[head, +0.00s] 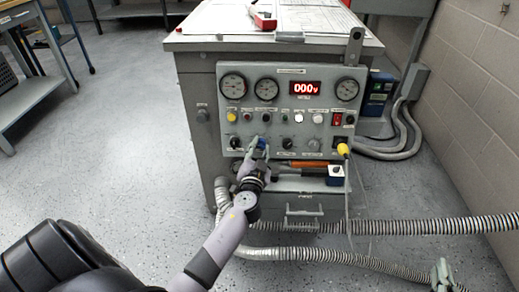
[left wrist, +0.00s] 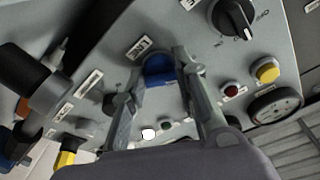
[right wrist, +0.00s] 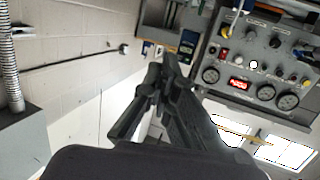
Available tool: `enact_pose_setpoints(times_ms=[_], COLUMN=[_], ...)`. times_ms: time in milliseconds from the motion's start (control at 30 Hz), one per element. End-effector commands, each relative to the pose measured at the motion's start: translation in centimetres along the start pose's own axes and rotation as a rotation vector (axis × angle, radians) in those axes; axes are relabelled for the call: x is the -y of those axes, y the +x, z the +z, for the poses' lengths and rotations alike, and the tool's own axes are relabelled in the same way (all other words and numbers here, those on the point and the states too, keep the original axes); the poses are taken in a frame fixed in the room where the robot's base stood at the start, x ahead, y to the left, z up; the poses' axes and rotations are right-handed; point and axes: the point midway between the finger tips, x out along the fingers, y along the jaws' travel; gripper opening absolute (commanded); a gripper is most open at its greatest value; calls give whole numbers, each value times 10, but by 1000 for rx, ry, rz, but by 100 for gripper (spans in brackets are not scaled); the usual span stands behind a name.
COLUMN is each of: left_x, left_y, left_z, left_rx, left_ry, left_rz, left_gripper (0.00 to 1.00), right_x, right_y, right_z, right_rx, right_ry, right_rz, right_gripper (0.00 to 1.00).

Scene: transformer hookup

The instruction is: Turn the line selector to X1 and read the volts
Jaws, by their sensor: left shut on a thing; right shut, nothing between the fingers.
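The grey control panel (head: 318,118) stands upright on the front of the bench. Its red display (head: 304,88) reads 000v. My left gripper (head: 259,153) is at a blue knob (head: 262,144) in the panel's lower row. In the left wrist view the blue knob (left wrist: 159,68) sits between the fingers, which are closed on it. My right gripper (head: 442,274) is low at the right, shut and empty, away from the panel.
Round gauges (head: 266,89), coloured buttons and other black knobs crowd the panel. A yellow-ended plug (head: 343,149) sticks out at its lower right. Orange-handled tools (head: 306,164) lie on the ledge below. Ribbed hoses (head: 400,227) cross the floor. A block wall (head: 474,110) bounds the right.

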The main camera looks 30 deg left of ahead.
Motion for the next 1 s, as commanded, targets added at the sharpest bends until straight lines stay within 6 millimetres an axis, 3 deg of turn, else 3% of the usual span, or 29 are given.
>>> enact_pose_setpoints(times_ms=[367, 667, 867, 1000], left_x=[0, 3, 4, 4], left_y=[0, 0, 0, 0], left_z=[0, -2, -3, -3], left_rx=[0, -1, 1, 0], left_ry=[33, 208, 369, 469], left_rz=[6, 42, 74, 94], left_gripper=[0, 0, 0, 0], right_x=[0, -7, -14, -18], right_y=[0, -16, -47, -79], right_z=[3, 47, 92, 120], right_rx=[26, 273, 546, 744], right_ry=[0, -2, 1, 5], right_rz=[0, 15, 32, 44], right_gripper=[0, 0, 0, 0])
